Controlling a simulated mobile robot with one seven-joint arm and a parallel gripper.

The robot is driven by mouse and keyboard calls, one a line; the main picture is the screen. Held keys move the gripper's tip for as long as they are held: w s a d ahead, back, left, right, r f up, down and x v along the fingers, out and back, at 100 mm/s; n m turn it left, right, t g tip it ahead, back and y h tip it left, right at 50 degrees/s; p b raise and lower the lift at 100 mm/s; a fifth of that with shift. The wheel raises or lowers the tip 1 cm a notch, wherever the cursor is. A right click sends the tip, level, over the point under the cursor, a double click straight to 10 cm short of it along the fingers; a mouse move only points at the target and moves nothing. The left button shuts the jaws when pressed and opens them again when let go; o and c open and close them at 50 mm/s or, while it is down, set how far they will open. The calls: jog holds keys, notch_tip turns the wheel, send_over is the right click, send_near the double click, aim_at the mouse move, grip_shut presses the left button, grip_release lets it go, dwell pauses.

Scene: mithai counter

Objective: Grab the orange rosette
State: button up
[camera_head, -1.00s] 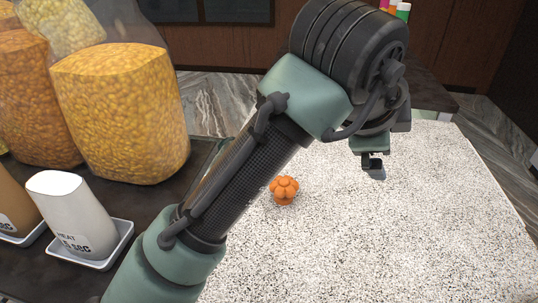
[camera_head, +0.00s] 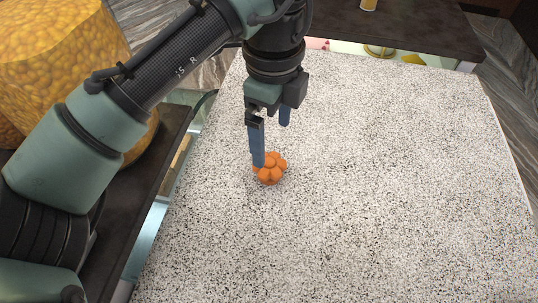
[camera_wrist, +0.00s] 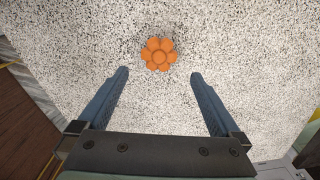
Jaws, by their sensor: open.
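The orange rosette (camera_head: 271,171) is a small flower-shaped piece on the speckled white counter (camera_head: 380,180). In the wrist view the rosette (camera_wrist: 159,54) lies just beyond the fingertips, roughly centred between their lines, with rounded petals around a middle knob. My gripper (camera_head: 271,145) is open and empty, its two blue fingers pointing down. In the head view one finger overlaps the rosette's upper left edge; I cannot tell whether it touches. In the wrist view the fingers (camera_wrist: 159,74) stand apart, with bare counter between them.
The counter around the rosette is clear, with wide free room to the right. A large bag of yellow snacks (camera_head: 65,50) stands on a dark surface at the left. A glass-fronted case with sweets (camera_head: 380,51) lies beyond the far edge.

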aim_at(272, 162)
notch_tip(272, 162, down, 4)
jog(key=shift+s+r+p, duration=0.15)
jog(key=shift+p, duration=0.2)
jog(key=shift+f+p, duration=1.2)
jog(key=shift+f, duration=1.6)
jog(key=c, duration=1.4)
jog(key=shift+r, duration=0.1)
